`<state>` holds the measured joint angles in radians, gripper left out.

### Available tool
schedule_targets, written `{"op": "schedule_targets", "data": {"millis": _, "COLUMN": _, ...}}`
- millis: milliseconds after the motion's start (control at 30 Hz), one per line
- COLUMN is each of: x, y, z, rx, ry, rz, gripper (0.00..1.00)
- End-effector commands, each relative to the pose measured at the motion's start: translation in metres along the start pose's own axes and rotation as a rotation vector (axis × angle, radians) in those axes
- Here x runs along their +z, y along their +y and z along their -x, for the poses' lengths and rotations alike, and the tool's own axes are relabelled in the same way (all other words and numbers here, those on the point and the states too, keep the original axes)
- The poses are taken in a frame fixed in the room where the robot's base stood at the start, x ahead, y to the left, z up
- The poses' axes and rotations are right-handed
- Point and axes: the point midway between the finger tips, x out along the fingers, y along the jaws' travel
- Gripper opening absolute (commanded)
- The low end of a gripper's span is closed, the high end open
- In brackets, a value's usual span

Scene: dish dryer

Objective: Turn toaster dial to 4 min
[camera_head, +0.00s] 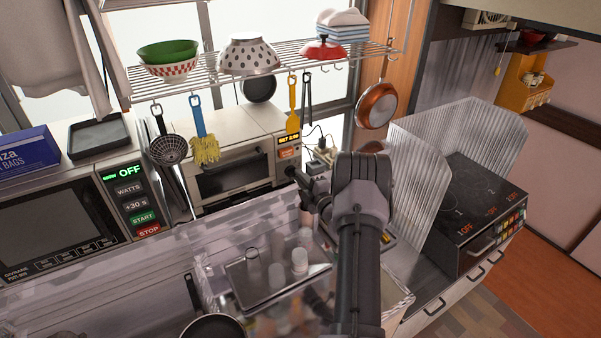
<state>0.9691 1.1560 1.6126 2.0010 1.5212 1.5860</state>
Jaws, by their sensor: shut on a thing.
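The toaster (235,174) is a cream box with a dark glass door. It stands on the counter under the wire shelf, left of my arm. A small lit display (289,140) at its upper right reads "SET" followed by digits too small to read surely. An orange label sits just below it.
A microwave (60,215) showing "OFF" stands at the left. Utensils and a copper pan (376,104) hang from the wire shelf (215,75). A clear partition and a tray (262,285) lie in front. A ribbed clear screen (425,190) and a stove (474,210) are at the right.

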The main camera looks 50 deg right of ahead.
Motion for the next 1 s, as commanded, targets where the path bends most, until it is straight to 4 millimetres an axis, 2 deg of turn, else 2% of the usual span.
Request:
{"op": "schedule_targets", "data": {"millis": 600, "x": -0.003, "y": -0.007, "z": 0.0, "rx": -0.001, "ry": 0.0, "rz": -0.529, "gripper": 0.0}}
{"op": "schedule_targets", "data": {"millis": 1000, "x": -0.004, "y": -0.01, "z": 0.0, "rx": -0.001, "ry": 0.0, "rz": -0.695, "gripper": 0.0}}
